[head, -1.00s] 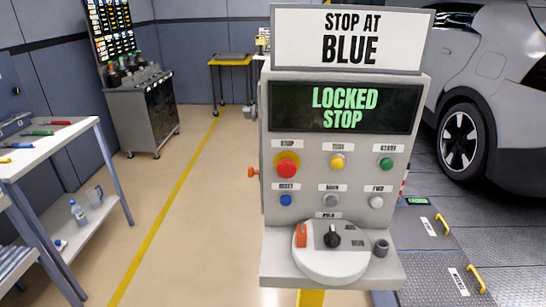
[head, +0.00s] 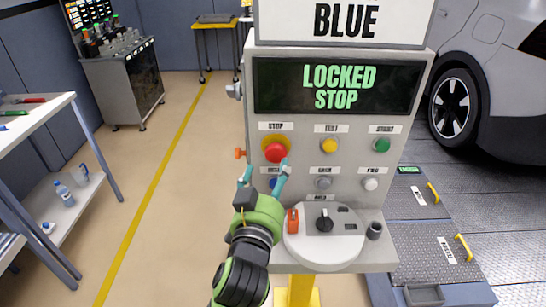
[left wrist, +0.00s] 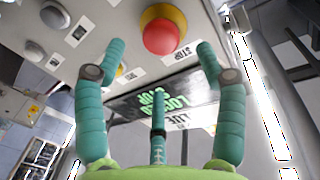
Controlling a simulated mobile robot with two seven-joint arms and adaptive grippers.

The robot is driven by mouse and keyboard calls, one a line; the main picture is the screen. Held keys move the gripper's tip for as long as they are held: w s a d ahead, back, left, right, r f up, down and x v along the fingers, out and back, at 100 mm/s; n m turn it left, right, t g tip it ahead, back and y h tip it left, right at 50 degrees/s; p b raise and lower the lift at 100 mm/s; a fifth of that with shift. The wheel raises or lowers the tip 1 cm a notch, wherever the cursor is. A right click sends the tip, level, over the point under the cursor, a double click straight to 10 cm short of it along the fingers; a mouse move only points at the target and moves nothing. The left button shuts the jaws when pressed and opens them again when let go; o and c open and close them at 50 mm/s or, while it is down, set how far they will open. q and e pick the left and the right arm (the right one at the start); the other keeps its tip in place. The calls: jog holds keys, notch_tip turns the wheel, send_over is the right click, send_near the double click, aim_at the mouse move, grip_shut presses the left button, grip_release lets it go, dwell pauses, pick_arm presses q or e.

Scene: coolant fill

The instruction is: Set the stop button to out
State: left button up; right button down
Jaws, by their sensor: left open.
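The red stop button (head: 276,152) sits on a yellow collar at the upper left of the grey control panel (head: 350,165), under a STOP label. It also shows in the left wrist view (left wrist: 161,32), beyond and between my fingertips. My left gripper (head: 265,172) is open and empty, just below and in front of the button; its teal fingers are spread to either side of it and do not visibly touch it. The panel's screen (head: 338,86) reads LOCKED STOP in green. Whether the button is pressed in or out I cannot tell. My right gripper is not in view.
Yellow (head: 329,145) and green (head: 382,145) buttons stand to the right of the stop button, with blue, grey and white ones below. A round plate with a black knob (head: 324,221) is lower down.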

aim_at(275, 157)
pick_arm(q)
jog(key=w, duration=0.1)
jog(key=w+p, duration=0.1)
jog(key=w, duration=0.3)
jog(key=shift+d+r+p, duration=0.1)
jog(key=shift+d+p, duration=0.2)
jog(key=shift+d, duration=0.05)
jog(key=shift+w+d, duration=0.1)
jog(key=shift+w, duration=0.5)
